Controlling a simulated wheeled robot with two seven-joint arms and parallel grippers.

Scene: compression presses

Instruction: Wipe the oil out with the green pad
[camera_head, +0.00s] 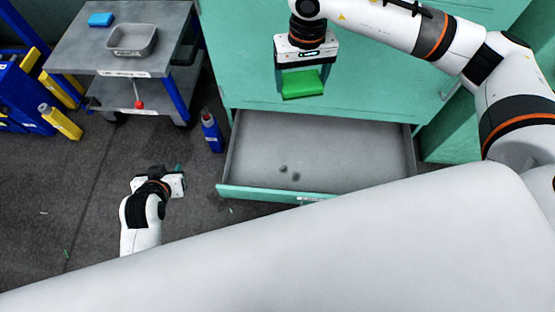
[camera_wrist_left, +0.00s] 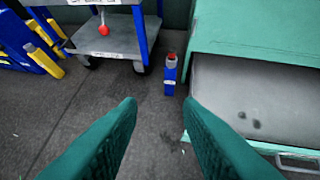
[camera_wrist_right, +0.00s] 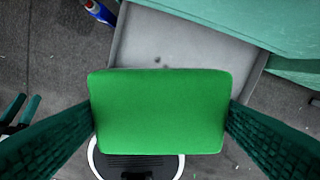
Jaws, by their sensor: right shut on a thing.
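The green pad (camera_head: 303,84) is in my right gripper (camera_head: 303,80), held above the back part of the open drawer (camera_head: 345,140). In the right wrist view the pad (camera_wrist_right: 160,112) sits between both fingers and covers the middle of the picture. Dark oil spots (camera_head: 289,172) lie on the drawer floor near its front; they also show in the left wrist view (camera_wrist_left: 249,120). The pad is apart from the spots. My left gripper (camera_head: 178,180) is left of the drawer, over the floor. Its fingers (camera_wrist_left: 160,125) are spread apart with nothing between them.
A blue bottle with a red cap (camera_head: 211,132) stands on the floor by the drawer's left side. A grey cart (camera_head: 75,50) at the back left carries a metal tray (camera_head: 132,40) and a blue block (camera_head: 101,20). The teal cabinet (camera_head: 235,60) rises behind the drawer.

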